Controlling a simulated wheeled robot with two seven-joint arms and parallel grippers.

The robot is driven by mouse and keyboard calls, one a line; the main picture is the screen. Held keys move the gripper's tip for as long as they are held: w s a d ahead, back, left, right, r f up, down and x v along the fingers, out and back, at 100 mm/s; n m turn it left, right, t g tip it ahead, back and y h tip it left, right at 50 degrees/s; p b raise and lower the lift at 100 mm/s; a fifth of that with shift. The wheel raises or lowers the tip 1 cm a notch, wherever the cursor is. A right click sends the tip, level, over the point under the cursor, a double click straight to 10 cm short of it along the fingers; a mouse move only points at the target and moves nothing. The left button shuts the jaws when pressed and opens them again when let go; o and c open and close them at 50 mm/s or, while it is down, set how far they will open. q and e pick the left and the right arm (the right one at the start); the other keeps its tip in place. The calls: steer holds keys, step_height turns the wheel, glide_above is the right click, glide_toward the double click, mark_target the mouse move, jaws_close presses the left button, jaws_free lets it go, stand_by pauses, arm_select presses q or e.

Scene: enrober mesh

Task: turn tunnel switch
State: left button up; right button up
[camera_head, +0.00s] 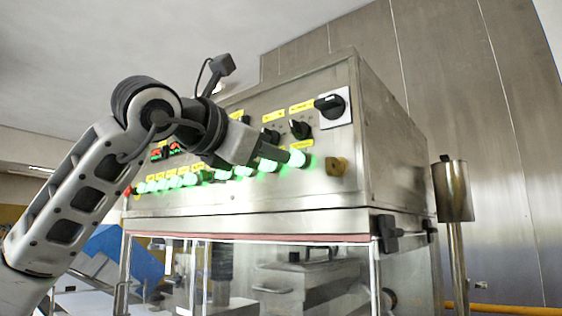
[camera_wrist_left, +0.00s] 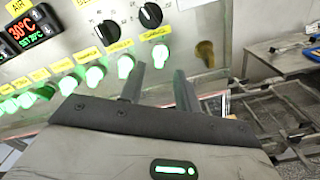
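The control panel (camera_head: 250,190) carries a row of green-lit switches under yellow labels. I cannot read surely which label names the tunnel switch. My left gripper (camera_head: 268,152) is in front of the right part of this row. In the left wrist view its two fingers (camera_wrist_left: 159,70) are apart, with nothing between them. The rightmost green-lit switch (camera_wrist_left: 160,55) shows just beyond the gap between the fingertips; contact cannot be told. It also shows in the head view (camera_head: 297,158). Another green-lit switch (camera_wrist_left: 125,67) lies left of the fingers. My right gripper is not in view.
Black dials (camera_wrist_left: 150,15) sit above the row, and a large black rotary switch (camera_head: 330,106) is at the panel's upper right. A brass-coloured knob (camera_head: 337,166) is right of the row. A steel cylinder on a post (camera_head: 453,190) stands right of the machine.

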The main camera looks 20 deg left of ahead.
arm_select(q)
steer(key=b+v, duration=0.2)
steer(key=v, duration=0.9)
steer(key=shift+s, duration=0.25)
steer(key=shift+w, duration=0.1)
